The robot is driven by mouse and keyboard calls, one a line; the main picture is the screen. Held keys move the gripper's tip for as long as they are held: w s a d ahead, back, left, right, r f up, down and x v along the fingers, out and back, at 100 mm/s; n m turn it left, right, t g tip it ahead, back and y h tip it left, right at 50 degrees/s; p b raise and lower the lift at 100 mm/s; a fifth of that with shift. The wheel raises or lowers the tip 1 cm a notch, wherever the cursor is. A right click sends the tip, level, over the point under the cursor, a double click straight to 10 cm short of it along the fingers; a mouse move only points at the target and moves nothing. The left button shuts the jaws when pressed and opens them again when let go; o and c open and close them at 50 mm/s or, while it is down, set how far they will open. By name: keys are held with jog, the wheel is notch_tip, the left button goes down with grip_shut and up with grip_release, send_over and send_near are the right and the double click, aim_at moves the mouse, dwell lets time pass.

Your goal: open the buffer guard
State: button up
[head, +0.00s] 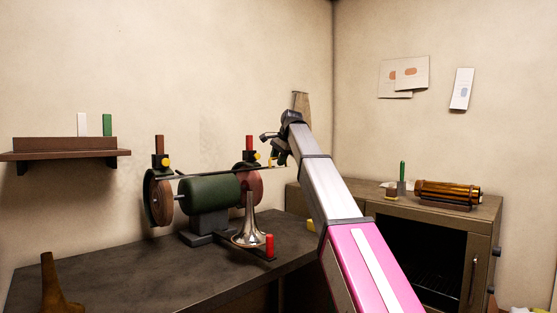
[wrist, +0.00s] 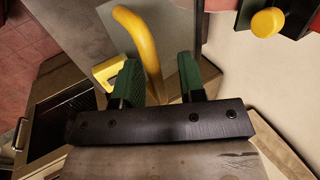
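The buffer (head: 212,193) has a green motor body with a brown wheel (head: 157,198) at left and a reddish wheel (head: 248,182) at right. A thin, flat guard edge (head: 222,171) runs above the motor between the wheels. My gripper (head: 277,154) is at the right end of the buffer, near the red wheel. In the wrist view, my gripper (wrist: 161,80) is open, its two green fingers apart. A curved yellow handle (wrist: 142,38) runs between the fingers, with gaps visible; its lower end is hidden. I cannot tell whether it touches either finger.
A yellow knob (wrist: 267,22) is at the wrist view's top right. A silver horn bell (head: 249,231) and a red-topped post (head: 269,245) stand before the buffer. A cabinet (head: 480,222) is at right, with a brass cylinder (head: 446,192) on top.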

jog(key=v, duration=1)
jog(key=shift+r, duration=0.4)
jog(key=shift+s+d, duration=0.15)
